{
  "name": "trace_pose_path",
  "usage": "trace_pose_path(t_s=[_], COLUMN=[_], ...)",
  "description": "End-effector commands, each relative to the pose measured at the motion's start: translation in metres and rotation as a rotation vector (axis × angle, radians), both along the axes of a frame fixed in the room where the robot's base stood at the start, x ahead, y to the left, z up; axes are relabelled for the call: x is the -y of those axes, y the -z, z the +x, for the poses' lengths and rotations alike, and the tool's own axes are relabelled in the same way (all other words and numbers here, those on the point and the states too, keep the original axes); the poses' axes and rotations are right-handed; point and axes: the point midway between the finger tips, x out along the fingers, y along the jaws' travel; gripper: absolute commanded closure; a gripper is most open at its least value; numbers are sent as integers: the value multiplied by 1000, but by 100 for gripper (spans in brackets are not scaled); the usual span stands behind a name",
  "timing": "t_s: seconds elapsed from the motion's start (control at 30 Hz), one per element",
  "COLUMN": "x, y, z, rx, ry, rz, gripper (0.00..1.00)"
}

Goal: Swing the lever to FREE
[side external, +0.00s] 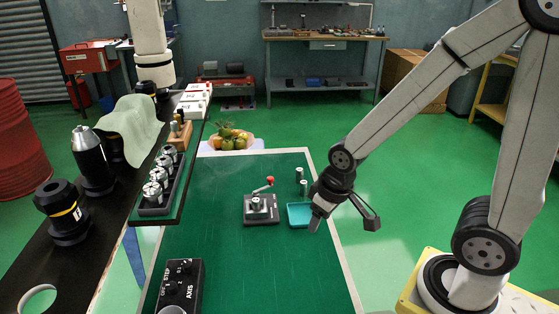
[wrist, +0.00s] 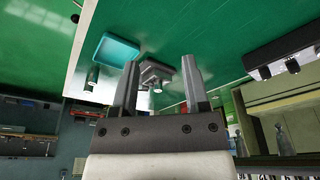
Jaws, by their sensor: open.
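The lever unit is a dark block (side external: 261,217) with a silver round hub on the green table mat. Its lever (side external: 263,187) rises from the hub toward the upper right and ends in a red knob (side external: 270,180). No FREE marking is readable. My gripper (side external: 318,214) is open and empty, to the right of the lever unit and apart from it. In the wrist view my gripper (wrist: 160,76) has its fingers spread, and the dark block (wrist: 156,70) shows between and beyond them. The red knob cannot be made out there.
A teal tray (side external: 300,215) sits right of the lever unit, with metal cylinders (side external: 303,187) behind it. A control box marked AXIS (side external: 181,288) lies front left. A raised dark shelf with tool holders (side external: 155,200) borders the left. The mat's middle front is clear.

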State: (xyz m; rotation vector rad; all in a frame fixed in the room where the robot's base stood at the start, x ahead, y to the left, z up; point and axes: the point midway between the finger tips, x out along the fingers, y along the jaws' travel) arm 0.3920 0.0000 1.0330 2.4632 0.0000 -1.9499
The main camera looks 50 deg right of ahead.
Motion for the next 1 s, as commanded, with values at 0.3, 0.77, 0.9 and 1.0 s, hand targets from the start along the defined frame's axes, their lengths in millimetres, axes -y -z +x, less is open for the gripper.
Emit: trace_pose_path(t_s=[0.3, 0.77, 0.9, 1.0], x=[2, 28, 41, 51], y=[-1, -13, -15, -16], z=[7, 96, 128, 149], rx=[-4, -72, -98, -118], ry=[-5, -76, -107, -129], rz=[-2, -27, -33, -37], gripper=[34, 34, 34, 34])
